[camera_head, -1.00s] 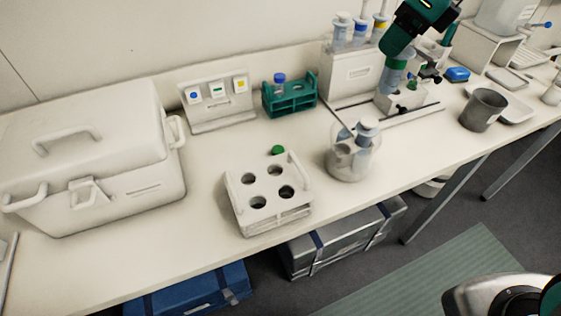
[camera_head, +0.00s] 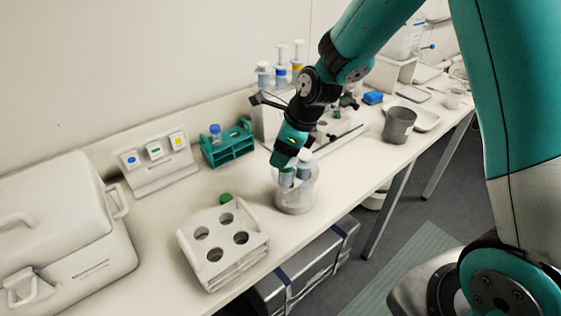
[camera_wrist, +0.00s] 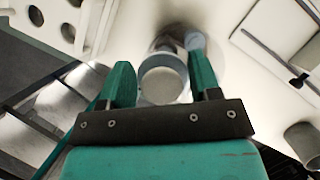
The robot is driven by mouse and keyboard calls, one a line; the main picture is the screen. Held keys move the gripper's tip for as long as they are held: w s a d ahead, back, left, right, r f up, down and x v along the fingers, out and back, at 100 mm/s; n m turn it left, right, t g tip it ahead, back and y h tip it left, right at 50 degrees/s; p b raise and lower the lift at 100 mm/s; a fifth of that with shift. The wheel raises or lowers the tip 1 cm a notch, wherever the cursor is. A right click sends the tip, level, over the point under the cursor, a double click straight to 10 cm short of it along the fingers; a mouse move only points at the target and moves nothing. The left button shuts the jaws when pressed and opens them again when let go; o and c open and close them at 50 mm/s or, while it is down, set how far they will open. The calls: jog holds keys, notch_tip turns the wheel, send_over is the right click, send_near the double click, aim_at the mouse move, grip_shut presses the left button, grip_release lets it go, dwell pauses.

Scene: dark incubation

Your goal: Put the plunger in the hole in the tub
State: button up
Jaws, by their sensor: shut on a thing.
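My gripper (camera_head: 290,158) points down over the clear round tub (camera_head: 296,204), which stands on the bench. It is shut on the plunger (camera_head: 286,177), a pale grey-blue cylinder that is upright or nearly so, with its lower part at the tub's top. In the wrist view the plunger's round pale end (camera_wrist: 160,85) shows between the two green fingers (camera_wrist: 163,88). A similar grey-blue piece (camera_head: 305,171) stands in the tub just right of it. The hole is hidden, and I cannot tell whether the plunger is in it.
A white rack with holes (camera_head: 224,245) stands left of the tub, with a green cap (camera_head: 226,198) behind it. A teal rack (camera_head: 230,147), a white cooler box (camera_head: 60,235) and a grey beaker (camera_head: 399,124) are also on the bench. Bare bench lies around the tub.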

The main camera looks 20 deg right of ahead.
aim_at(286, 172)
jog(key=shift+f, duration=2)
jog(key=shift+f, duration=0.15)
jog(key=o, duration=1.1)
